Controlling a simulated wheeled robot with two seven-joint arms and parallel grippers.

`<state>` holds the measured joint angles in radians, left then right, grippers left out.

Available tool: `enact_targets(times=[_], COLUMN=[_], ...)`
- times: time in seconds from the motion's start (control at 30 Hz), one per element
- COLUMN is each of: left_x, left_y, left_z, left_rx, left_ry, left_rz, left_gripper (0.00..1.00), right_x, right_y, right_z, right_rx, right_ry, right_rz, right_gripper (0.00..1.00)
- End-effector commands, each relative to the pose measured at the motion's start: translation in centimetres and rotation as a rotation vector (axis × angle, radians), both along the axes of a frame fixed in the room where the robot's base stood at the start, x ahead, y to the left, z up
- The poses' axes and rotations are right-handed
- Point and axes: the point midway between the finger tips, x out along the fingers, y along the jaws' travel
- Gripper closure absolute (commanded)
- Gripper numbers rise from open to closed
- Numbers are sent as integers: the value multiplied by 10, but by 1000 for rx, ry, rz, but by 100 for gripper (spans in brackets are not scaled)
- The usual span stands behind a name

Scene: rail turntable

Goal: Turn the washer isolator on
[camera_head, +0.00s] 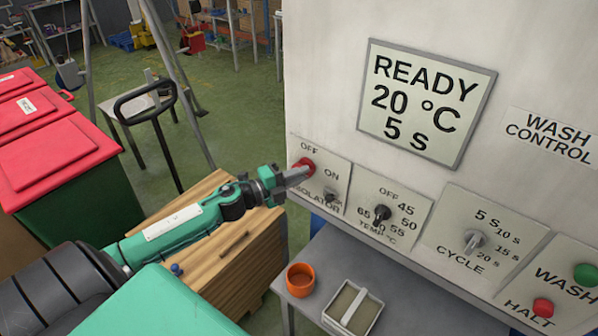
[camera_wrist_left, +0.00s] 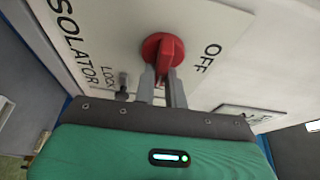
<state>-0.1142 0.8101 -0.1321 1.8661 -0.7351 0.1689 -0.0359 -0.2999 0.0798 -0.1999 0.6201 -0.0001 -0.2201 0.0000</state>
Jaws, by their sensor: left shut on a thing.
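The isolator is a red rotary knob (camera_head: 304,164) on a pale plate (camera_head: 335,174) at the washer's lower left. The plate reads OFF at the top and ON to the right, with a small lock fitting (camera_head: 332,198) below. My left gripper (camera_head: 294,176) reaches the knob from the left. In the left wrist view its two fingers (camera_wrist_left: 164,80) are shut on the red knob (camera_wrist_left: 160,46), one on each side of its grip. The fingers hide part of the knob, so its exact setting is hard to tell. The washer display (camera_head: 425,103) reads READY, 20 °C, 5 s.
Right of the isolator are a temperature dial (camera_head: 381,214), a cycle dial (camera_head: 475,239), a green button (camera_head: 586,274) and a red button (camera_head: 543,307). A table below holds an orange cup (camera_head: 300,280) and a tray (camera_head: 334,312). A wooden cabinet (camera_head: 253,262) stands under my left arm.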

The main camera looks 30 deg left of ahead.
Motion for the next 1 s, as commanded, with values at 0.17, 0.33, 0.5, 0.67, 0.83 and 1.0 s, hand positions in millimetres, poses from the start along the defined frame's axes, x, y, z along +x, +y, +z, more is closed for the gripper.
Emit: enact_targets(times=[0.17, 0.33, 0.5, 0.67, 0.83, 1.0], left_x=[0, 0, -1, -1, 0, 0], left_y=[0, 0, 0, 0, 0, 0], left_z=[-1, -2, -2, -2, -1, -1], left_rx=[35, 44, 46, 46, 44, 44], left_ry=[0, -1, -1, -1, -2, -2], left_rz=[-1, 0, 0, -1, 0, 0], left_gripper=[100, 100, 100, 80, 66, 66], right_x=[0, 0, 0, 0, 0, 0], right_y=[0, 0, 0, 0, 0, 0], right_z=[3, 3, 3, 3, 3, 3], right_rx=[0, 0, 0, 0, 0, 0], right_ry=[0, 0, 0, 0, 0, 0], right_rz=[0, 0, 0, 0, 0, 0], right_gripper=[100, 100, 100, 100, 100, 100])
